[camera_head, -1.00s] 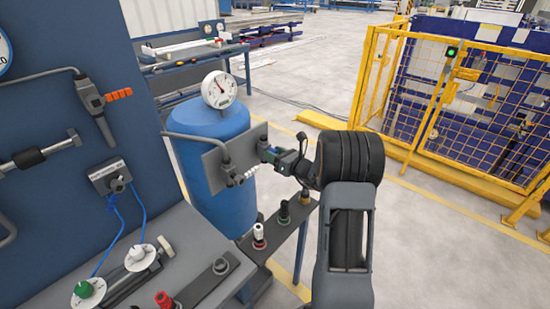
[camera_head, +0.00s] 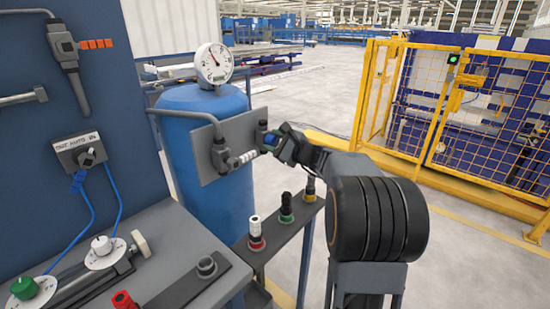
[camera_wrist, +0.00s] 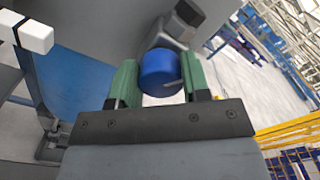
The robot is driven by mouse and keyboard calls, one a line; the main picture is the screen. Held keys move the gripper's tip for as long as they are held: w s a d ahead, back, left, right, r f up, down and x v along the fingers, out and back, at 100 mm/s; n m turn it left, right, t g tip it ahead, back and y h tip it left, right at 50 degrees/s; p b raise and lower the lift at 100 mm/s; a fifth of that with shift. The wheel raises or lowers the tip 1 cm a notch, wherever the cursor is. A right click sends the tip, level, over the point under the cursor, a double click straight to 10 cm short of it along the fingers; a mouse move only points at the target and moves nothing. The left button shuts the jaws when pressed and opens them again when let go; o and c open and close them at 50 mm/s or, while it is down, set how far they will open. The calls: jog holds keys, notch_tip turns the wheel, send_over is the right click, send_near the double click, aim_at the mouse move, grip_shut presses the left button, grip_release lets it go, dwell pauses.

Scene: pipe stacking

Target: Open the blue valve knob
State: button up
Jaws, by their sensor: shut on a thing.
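The blue valve knob (camera_wrist: 160,72) is a short blue cylinder between the two green fingers of my gripper (camera_wrist: 160,85) in the wrist view. The fingers close on its sides. In the head view my gripper (camera_head: 281,140) is at the right end of the grey panel (camera_head: 232,143) on the blue tank, and a little of the blue knob (camera_head: 270,140) shows there. My gripper hides part of the knob. A white ribbed fitting (camera_head: 242,158) on a pipe lies just left of my gripper.
A round gauge (camera_head: 214,63) stands on the blue tank (camera_head: 180,100). Below are capped posts, one red and white (camera_head: 256,235), one green (camera_head: 286,207). A workbench (camera_head: 170,250) is at left. A yellow fence (camera_head: 420,110) stands at right, with open floor before it.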

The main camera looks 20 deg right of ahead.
jog(key=n+b, duration=0.2)
jog(key=b, duration=0.1)
jog(key=n+b, duration=0.2)
jog(key=b, duration=0.1)
jog(key=shift+f, duration=0.4)
jog(key=n+b, duration=0.2)
jog(key=b, duration=0.1)
jog(key=shift+r, duration=0.2)
jog(key=shift+r+n+b, duration=0.15)
jog(key=shift+n+b, duration=0.15)
jog(key=o, duration=0.9)
jog(key=shift+s, duration=0.15)
jog(key=p+v, duration=0.1)
jog(key=v, duration=1.2)
jog(key=shift+s+d, duration=0.15)
jog(key=shift+s, duration=0.1)
